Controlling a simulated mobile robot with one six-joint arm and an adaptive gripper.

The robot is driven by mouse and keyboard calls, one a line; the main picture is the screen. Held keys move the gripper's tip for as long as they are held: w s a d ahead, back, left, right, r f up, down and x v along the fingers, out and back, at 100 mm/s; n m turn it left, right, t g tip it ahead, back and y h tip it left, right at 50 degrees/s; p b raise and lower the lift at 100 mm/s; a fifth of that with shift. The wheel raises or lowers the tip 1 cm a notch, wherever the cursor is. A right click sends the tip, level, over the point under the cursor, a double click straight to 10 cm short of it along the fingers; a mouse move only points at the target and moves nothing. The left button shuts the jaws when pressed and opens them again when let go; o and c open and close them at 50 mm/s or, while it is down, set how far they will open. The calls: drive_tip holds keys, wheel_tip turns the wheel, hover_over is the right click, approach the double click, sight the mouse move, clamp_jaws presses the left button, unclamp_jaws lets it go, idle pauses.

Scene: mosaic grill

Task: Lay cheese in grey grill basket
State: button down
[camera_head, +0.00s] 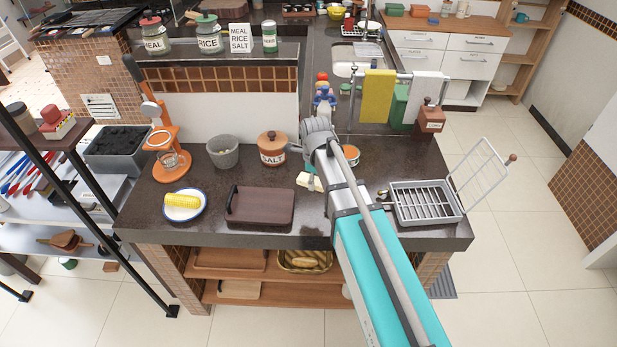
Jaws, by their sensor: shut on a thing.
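The cheese (308,182) is a small pale block at the left side of my arm, over the dark counter. My gripper (313,171) is shut on it, but my arm largely hides the fingers. I cannot tell how high the cheese is above the counter. The grey grill basket (398,213) lies to the right, near the counter's right end. It is a rectangular wire basket with bars across its floor, and it looks empty. Its wire lid (482,172) stands open at the right, with a brown knob at its upper corner.
A dark brown tray (261,206), a plate (184,217) with corn (183,201), a grey bowl (222,153) and a salt jar (272,150) stand left of my arm. An orange-rimmed can (350,156) is just right of it. Towels (378,97) hang behind the basket.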

idle(0.5)
drive_tip(key=shift+f+b, duration=1.05)
drive_tip(key=shift+f, duration=0.05)
drive_tip(key=shift+r, duration=0.1)
